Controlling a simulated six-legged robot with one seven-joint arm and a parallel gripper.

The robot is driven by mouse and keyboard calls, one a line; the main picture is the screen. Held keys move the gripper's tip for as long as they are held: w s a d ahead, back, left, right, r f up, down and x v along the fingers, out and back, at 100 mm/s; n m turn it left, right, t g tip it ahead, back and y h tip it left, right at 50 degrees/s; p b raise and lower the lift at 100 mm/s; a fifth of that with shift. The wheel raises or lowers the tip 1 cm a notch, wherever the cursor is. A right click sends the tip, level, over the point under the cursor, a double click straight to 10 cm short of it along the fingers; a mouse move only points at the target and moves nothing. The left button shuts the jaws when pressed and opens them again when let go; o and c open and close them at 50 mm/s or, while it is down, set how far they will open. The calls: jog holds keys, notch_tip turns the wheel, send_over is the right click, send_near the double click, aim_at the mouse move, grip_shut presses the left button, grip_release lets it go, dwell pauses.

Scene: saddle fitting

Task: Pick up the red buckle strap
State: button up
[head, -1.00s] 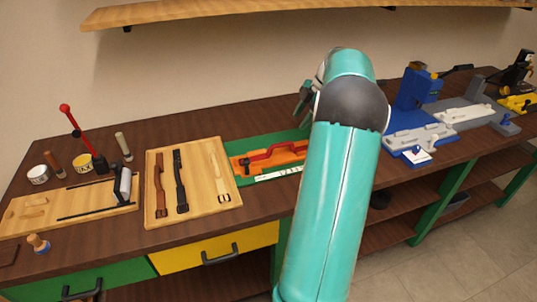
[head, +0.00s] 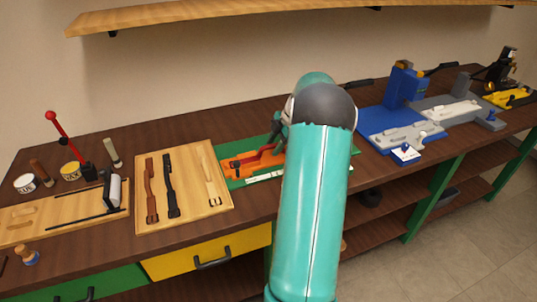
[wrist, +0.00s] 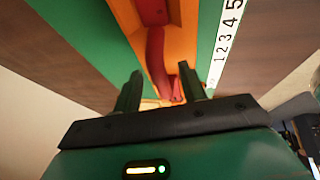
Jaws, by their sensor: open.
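A reddish-brown buckle strap (head: 151,188) lies in the wooden tray (head: 224,207), left of a black strap (head: 170,185) and a cream one (head: 212,180). A bright red, bent long piece (head: 262,158) lies on an orange block on the green mat; it also shows in the wrist view (wrist: 156,55). My gripper (wrist: 160,82) is open and empty, its fingers pointing towards the red piece's near end. In the head view my gripper (head: 277,130) is over the orange block, right of the tray, partly hidden by my arm.
The orange block (head: 233,170) and a white ruler (head: 264,177) lie on the green mat. Left of the tray are a roller board (head: 45,217), tins and a red-knobbed lever (head: 62,135). Blue and grey fixtures (head: 375,120) stand right. A shelf (head: 250,14) hangs above.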

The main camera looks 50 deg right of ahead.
jog(key=shift+w+a+f, duration=0.15)
jog(key=shift+f, duration=0.3)
grip_shut()
